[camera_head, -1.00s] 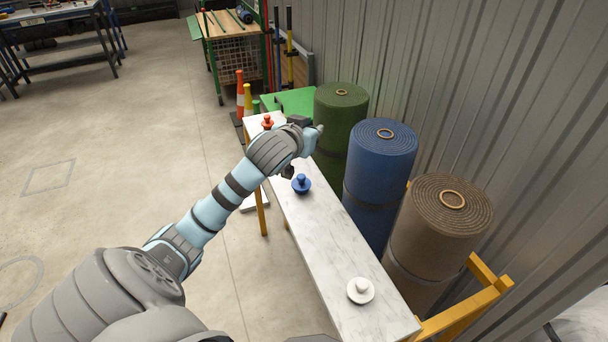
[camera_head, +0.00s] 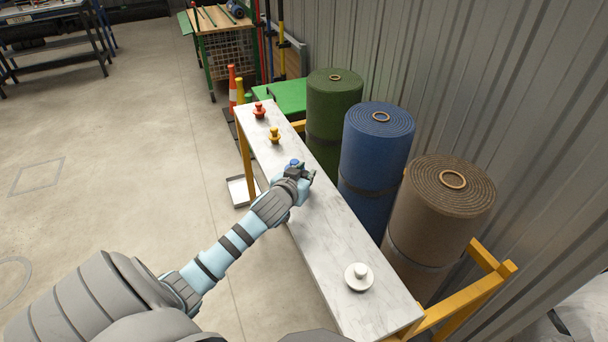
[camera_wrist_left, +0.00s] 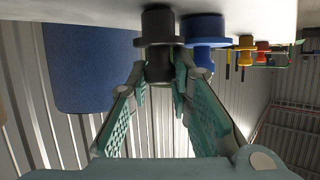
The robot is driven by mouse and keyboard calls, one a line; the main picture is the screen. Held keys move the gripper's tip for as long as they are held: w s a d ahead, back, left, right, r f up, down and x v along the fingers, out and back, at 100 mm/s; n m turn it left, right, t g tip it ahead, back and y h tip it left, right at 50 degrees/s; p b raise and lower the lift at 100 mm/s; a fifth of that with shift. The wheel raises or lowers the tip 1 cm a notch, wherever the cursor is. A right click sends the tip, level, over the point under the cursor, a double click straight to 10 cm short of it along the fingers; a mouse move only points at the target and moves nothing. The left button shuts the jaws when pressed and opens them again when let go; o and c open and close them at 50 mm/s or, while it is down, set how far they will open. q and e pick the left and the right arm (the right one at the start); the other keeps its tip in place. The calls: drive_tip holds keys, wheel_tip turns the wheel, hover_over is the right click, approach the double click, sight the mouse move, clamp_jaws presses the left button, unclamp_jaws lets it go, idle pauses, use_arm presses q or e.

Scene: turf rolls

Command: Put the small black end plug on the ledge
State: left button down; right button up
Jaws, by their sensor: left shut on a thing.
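The small black end plug (camera_wrist_left: 158,28) is between the fingers of my left gripper (camera_wrist_left: 160,75) in the left wrist view. This view is upside down, with the ledge (camera_wrist_left: 75,12) along its top edge. The plug's wide end is at the ledge surface; I cannot tell whether it bears on it. In the head view my left gripper (camera_head: 306,176) is low over the long white marble ledge (camera_head: 335,240), and the black plug is hidden there. The blue plug (camera_wrist_left: 205,28) stands right beside the black one; in the head view it is partly hidden (camera_head: 293,163). My right gripper is not in view.
A yellow plug (camera_head: 274,135) and a red plug (camera_head: 259,111) stand farther back on the ledge. Green (camera_head: 333,120), blue (camera_head: 376,150) and brown (camera_head: 440,220) turf rolls stand close behind. The ledge between gripper and white plug is bare.

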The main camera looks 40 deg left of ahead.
use_arm(q)
drive_tip(key=shift+f, duration=0.1)
drive_tip(key=c, duration=1.5)
unclamp_jaws()
drive_tip(key=shift+o, duration=0.2)
drive_tip(key=shift+r, duration=0.2)
drive_tip(key=p+v, duration=0.3)
drive_tip(key=v, duration=0.9)
drive_tip(key=shift+f, duration=0.1)
